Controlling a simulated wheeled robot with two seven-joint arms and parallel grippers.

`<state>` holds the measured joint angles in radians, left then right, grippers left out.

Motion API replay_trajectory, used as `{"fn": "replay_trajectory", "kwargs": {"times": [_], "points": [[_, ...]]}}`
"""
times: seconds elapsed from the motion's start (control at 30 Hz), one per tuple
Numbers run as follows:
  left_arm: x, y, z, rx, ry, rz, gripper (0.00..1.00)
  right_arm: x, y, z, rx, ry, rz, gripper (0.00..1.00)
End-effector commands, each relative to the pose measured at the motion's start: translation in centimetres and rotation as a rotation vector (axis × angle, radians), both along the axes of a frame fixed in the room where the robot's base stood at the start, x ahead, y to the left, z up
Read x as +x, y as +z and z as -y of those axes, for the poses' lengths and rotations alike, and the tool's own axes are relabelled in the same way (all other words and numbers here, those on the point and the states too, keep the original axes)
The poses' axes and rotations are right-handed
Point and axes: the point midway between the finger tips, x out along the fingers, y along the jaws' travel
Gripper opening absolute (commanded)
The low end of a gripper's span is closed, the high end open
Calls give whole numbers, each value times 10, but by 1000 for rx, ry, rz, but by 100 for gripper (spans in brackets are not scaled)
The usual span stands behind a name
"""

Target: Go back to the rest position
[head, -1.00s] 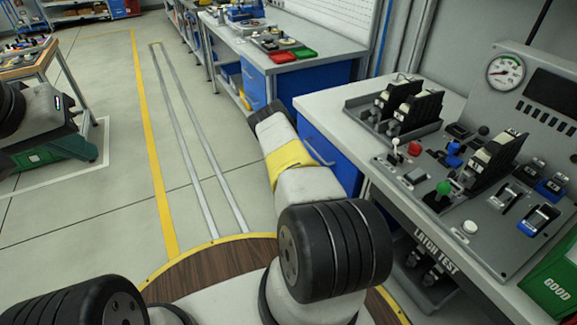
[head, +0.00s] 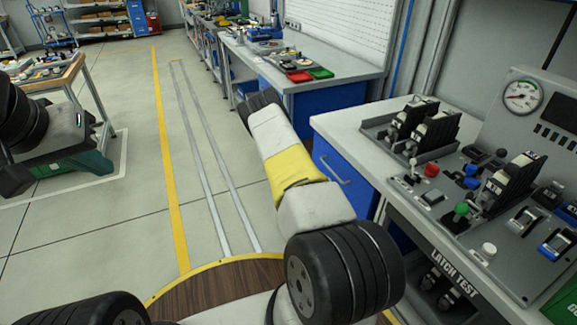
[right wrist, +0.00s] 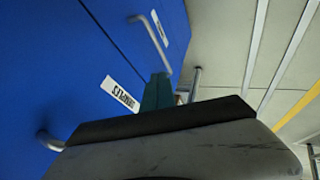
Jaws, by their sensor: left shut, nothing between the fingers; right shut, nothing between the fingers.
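My left gripper (head: 85,165), a grey body with dark green fingers, is at the left edge of the head view, over the floor. It is shut and holds nothing I can see. My right arm (head: 300,175), white with a yellow band, reaches forward beside the benches; its gripper is hidden in the head view. In the right wrist view my right gripper (right wrist: 157,92) shows teal fingers close together, shut and empty, in front of blue cabinet fronts (right wrist: 60,70) with bar handles. I cannot tell the gap to them.
The latch test bench (head: 345,125) with its control panel (head: 480,215) stands close on the right of my right arm. A workbench (head: 330,75) with red and green trays is beyond. A wooden-topped table (head: 50,80) is at left. The floor aisle (head: 135,120) between is clear.

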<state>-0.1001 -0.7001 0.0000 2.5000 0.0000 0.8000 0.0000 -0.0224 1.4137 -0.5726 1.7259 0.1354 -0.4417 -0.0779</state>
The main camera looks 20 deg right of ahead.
Motion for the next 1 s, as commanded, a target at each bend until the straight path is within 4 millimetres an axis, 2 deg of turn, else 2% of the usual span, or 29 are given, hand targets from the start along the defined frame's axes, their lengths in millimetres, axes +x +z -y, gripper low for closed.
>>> {"fn": "replay_trajectory", "kwargs": {"times": [0.17,0.27,0.33,0.5,0.67,0.83,1.0], "points": [[0,0,0,0,0,0,0,2,6,-2,5,-4,4,0],[0,0,0,0,0,0,0,10,26,-7,28,-25,15,0],[0,0,0,0,0,0,0,18,50,-15,62,-49,26,0],[0,0,0,0,0,0,0,35,129,-46,179,-109,52,0],[0,0,0,0,0,0,0,37,208,-82,297,-133,68,0],[0,0,0,0,0,0,0,25,291,-122,412,-122,81,0],[0,0,0,0,0,0,0,-3,371,-162,511,-81,90,0]]}}
